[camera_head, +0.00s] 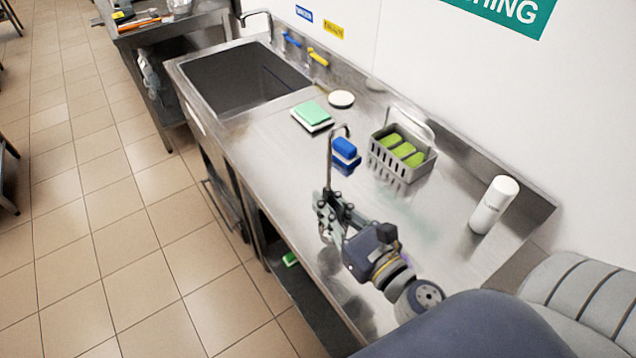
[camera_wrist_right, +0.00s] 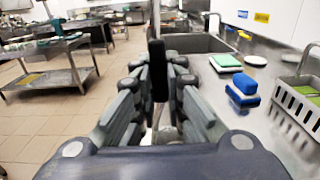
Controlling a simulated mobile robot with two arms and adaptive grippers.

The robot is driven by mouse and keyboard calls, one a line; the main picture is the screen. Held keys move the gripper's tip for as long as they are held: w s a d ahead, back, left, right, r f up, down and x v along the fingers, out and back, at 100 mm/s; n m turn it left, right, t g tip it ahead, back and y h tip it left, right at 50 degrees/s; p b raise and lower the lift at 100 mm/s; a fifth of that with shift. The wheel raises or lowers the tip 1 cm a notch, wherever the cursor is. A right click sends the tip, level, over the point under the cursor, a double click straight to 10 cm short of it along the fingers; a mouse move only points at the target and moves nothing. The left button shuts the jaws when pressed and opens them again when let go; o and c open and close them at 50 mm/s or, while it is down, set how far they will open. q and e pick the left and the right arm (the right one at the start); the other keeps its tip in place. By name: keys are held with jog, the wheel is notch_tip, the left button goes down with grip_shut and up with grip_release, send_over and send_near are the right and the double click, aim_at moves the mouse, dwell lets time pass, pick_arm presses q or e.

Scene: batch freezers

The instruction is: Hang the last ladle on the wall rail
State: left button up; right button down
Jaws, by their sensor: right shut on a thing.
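My right gripper (camera_head: 333,207) is above the steel counter, shut on the ladle (camera_head: 329,165). The ladle's thin metal handle rises from the fingers and curves into a hook at the top. In the right wrist view, the fingers of the right gripper (camera_wrist_right: 158,100) close around a dark upright piece of the ladle (camera_wrist_right: 157,68). I cannot make out its bowl. No wall rail shows in either view. My left gripper is not in view.
The steel counter (camera_head: 262,135) has a sink (camera_head: 240,80) at its far end. Near the ladle are a blue sponge (camera_head: 345,148), a grey basket (camera_head: 388,168) with green sponges, and a green sponge (camera_head: 313,112). A white bottle (camera_head: 494,205) stands near the wall.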

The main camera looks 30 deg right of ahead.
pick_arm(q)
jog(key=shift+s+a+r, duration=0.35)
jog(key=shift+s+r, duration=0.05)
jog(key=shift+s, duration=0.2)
pick_arm(e)
jog(key=w+d+f, duration=0.1)
jog(key=w+f, duration=0.3)
jog(key=w, duration=0.3)
jog(key=shift+w+d, duration=0.25)
jog(key=shift+d, duration=0.05)
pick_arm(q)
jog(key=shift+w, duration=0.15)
pick_arm(e)
jog(key=shift+f, duration=0.15)
jog(key=shift+f, duration=0.15)
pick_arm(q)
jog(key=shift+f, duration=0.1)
pick_arm(e)
jog(key=c, duration=1.7)
grip_release()
jog(key=shift+o, duration=0.2)
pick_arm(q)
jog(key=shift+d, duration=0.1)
